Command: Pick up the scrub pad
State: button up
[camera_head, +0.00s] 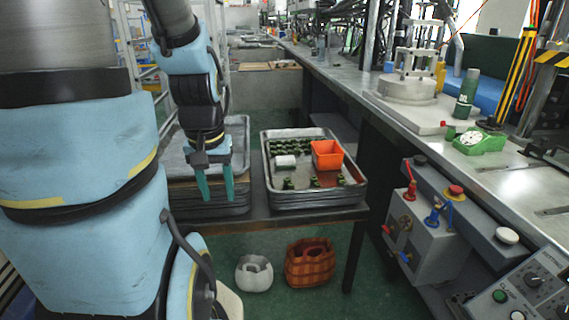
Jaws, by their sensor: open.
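I cannot make out for certain which thing is the scrub pad. A small pale object (285,161) lies in the left part of the metal tray (316,197); its kind is too small to tell. A green object with a white part (480,142) lies on the workbench at the right. My gripper (215,187) points down with its two teal fingers apart and nothing between them. It hangs over the left tray stack (180,198), left of the pale object and apart from it.
An orange bin (327,155) and several dark green parts stand in the right tray. A green bottle (467,94) stands on the workbench (515,180). A control box (425,235) juts from the bench front. A white pot (254,273) and a brown basket (310,263) are below the table.

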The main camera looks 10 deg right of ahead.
aim_at(282, 162)
jog(key=i+l+u, duration=0.8)
jog(key=l, duration=0.25)
